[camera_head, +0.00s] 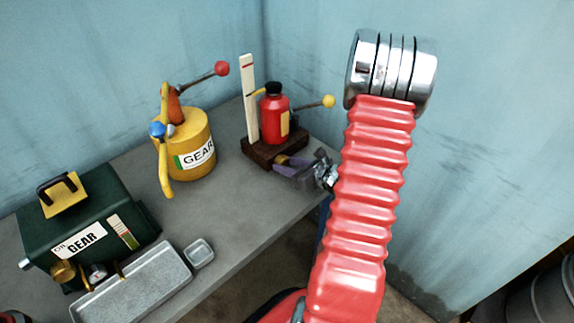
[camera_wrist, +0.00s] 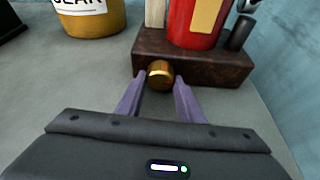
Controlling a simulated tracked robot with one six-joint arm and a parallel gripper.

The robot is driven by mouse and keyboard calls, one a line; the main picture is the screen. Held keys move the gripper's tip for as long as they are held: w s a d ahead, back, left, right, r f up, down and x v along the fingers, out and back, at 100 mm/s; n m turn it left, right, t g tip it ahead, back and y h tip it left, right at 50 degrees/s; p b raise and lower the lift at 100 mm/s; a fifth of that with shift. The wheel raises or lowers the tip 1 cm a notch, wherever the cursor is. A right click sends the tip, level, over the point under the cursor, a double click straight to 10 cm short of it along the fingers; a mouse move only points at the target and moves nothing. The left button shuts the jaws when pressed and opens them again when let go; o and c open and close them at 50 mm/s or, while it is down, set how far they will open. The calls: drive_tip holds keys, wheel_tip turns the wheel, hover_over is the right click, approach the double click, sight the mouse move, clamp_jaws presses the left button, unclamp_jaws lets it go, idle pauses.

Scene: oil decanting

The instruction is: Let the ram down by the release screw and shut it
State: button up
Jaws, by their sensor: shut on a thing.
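The red ram (camera_head: 274,115) with a black top stands upright on a dark brown block (camera_head: 262,154) at the bench's back right. A white marked post (camera_head: 249,98) stands beside it. A yellow-knobbed lever (camera_head: 322,102) sticks out to its right. The brass release screw (camera_wrist: 160,74) sits low on the block's front face. My gripper (camera_wrist: 160,86) is shut on the screw, one purple finger on each side; it also shows in the head view (camera_head: 285,168) at the block's front. The ram's upper part is outside the wrist view.
A yellow gear oil can (camera_head: 188,145) with a red-knobbed handle stands left of the ram. A green tank (camera_head: 85,228), a long grey tray (camera_head: 135,290) and a small dish (camera_head: 199,253) are further left and nearer. The bench between is clear.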

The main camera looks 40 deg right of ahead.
drive_tip(key=shift+d+m+y, duration=0.15)
drive_tip(key=shift+m+y, duration=0.45)
drive_tip(key=shift+m, duration=0.3)
drive_tip(key=o, duration=1.1)
drive_tip(key=shift+n, duration=0.3)
